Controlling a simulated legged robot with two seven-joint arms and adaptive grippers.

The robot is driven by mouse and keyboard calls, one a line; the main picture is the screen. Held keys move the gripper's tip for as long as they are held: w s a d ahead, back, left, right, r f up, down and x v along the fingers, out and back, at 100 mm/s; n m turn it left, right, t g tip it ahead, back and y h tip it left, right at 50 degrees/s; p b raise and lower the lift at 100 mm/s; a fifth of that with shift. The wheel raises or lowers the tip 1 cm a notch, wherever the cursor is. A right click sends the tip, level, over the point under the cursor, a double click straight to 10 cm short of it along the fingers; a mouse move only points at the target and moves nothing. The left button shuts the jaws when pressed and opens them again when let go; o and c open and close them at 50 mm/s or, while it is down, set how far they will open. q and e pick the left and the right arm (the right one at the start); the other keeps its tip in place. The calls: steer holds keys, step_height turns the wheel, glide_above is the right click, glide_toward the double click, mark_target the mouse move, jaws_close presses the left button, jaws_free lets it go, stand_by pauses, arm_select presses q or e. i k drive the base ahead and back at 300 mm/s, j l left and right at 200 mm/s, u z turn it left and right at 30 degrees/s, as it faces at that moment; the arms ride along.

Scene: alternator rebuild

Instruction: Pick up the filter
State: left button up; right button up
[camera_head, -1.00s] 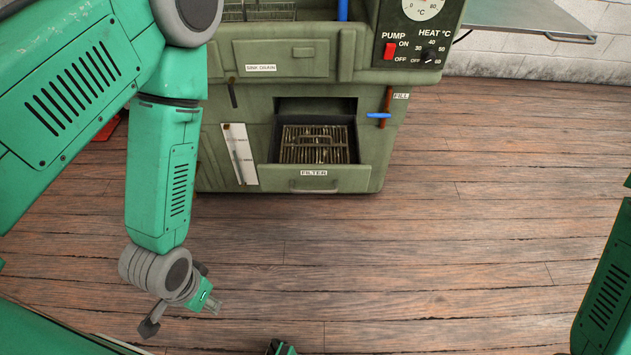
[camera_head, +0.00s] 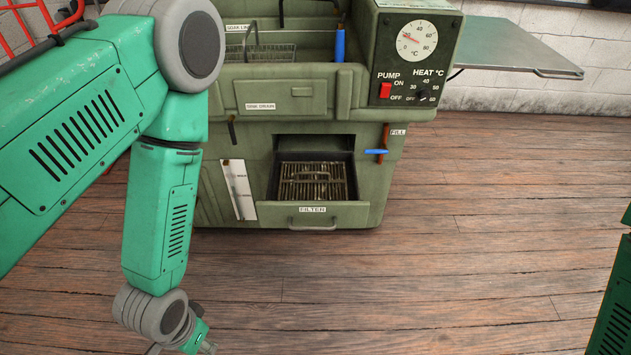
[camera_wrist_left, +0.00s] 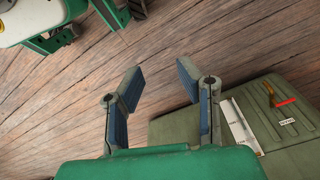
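The filter (camera_head: 313,182) is a dark, brownish ribbed grid with a handle across its top. It sits inside the open drawer labelled FILTER (camera_head: 330,213), low on the green wash station, in the head view. My left gripper (camera_head: 205,346) is at the bottom of the head view, partly cut off, well in front of and below the drawer. In the left wrist view its two fingers (camera_wrist_left: 160,88) are spread apart with nothing between them. The filter does not show in that view. My right gripper is out of view; only part of my right arm shows at the right edge.
The green wash station (camera_head: 255,170) has a lever with a blue handle (camera_head: 376,152) at its right and a gauge panel (camera_head: 413,50) above. A grey side table (camera_head: 520,47) stands at the right. The wooden floor (camera_head: 400,290) before the station is clear.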

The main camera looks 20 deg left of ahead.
mark_target(298, 180)
steer(key=i+l, duration=0.3)
steer(key=i, duration=0.15)
steer(key=i+l+u, duration=0.1)
steer(key=i+l, duration=0.2)
steer(key=i, duration=0.1)
